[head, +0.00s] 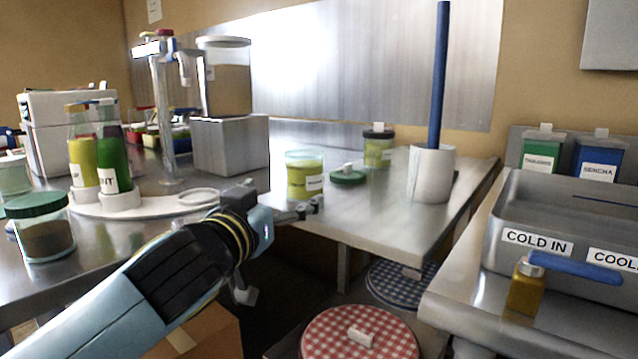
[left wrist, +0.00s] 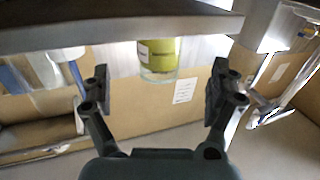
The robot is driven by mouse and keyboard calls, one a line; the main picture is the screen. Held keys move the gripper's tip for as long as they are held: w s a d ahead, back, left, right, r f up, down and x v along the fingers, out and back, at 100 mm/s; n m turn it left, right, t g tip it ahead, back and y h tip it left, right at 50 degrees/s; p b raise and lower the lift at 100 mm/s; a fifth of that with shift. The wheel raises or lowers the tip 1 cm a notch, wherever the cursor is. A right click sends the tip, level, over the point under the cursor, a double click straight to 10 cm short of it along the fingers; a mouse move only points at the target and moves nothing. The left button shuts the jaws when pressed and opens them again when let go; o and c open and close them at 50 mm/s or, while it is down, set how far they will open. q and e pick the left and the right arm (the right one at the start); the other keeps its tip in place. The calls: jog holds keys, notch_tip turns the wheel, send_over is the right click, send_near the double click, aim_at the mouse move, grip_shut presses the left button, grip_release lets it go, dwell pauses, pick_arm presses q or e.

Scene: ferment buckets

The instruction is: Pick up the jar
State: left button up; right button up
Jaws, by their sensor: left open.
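An open glass jar (head: 305,178) with yellow-green contents and a white label stands upright near the front edge of the steel table in the head view. A jar with like contents and a label (left wrist: 158,54) shows between and beyond the fingers in the left wrist view, its top cut off by a grey band. My left gripper (head: 304,212) is just in front of and below the jar, near the table edge, apart from it. Its two fingers (left wrist: 160,92) are spread with nothing between them. My right gripper is in neither view.
A green lid (head: 349,177) lies right of the jar. Behind stands a dark-lidded jar (head: 378,149). A white canister (head: 431,174) with a blue rod stands at right. Green and yellow bottles (head: 113,160) stand left. Checkered round stools (head: 360,335) are below the table.

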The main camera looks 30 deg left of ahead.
aim_at(296, 186)
pick_arm(q)
jog(key=x, duration=0.9)
jog(key=shift+w+r, duration=0.4)
jog(key=shift+c, duration=0.3)
jog(key=c, duration=1.4)
jog(key=shift+c, duration=0.7)
jog(key=shift+r, duration=0.2)
